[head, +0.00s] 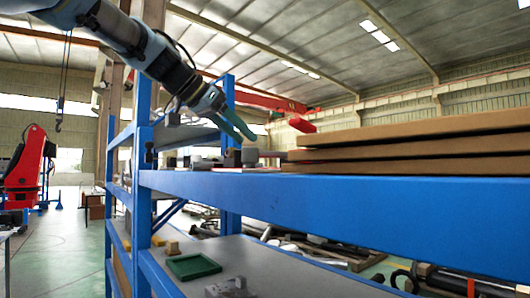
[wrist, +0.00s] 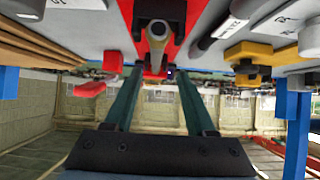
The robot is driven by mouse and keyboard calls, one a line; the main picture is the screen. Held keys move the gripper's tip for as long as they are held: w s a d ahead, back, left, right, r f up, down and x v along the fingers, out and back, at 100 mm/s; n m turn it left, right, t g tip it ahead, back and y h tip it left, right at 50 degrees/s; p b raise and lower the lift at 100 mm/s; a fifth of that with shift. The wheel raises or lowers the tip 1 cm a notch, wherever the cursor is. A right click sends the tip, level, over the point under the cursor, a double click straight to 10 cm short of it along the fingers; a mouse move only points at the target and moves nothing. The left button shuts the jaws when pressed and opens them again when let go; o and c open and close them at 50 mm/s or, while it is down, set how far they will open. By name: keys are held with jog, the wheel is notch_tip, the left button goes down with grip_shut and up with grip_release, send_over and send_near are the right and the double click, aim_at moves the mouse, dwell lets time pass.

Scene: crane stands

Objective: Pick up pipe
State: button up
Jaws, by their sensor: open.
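My gripper (head: 247,137) reaches over the blue shelf's upper board from the upper left in the head view, its two green fingers apart. In the wrist view my gripper (wrist: 160,72) is open with nothing clearly held.
Stacked brown boards (head: 420,140) lie on the shelf (head: 340,190) at the right. In the wrist view a dark cylinder (wrist: 216,34) and a yellow-and-grey item (wrist: 248,56) lie right of the tube. A green tray (head: 193,266) sits on the lower board.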

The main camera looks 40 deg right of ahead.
aim_at(264, 154)
jog(key=shift+s+p+x, duration=0.15)
jog(key=shift+p+x, duration=0.5)
jog(key=shift+x, duration=0.65)
jog(key=shift+s+p+x, duration=0.2)
jog(key=shift+p+x, duration=0.45)
jog(key=shift+x, duration=0.7)
jog(key=shift+c, duration=0.4)
grip_shut()
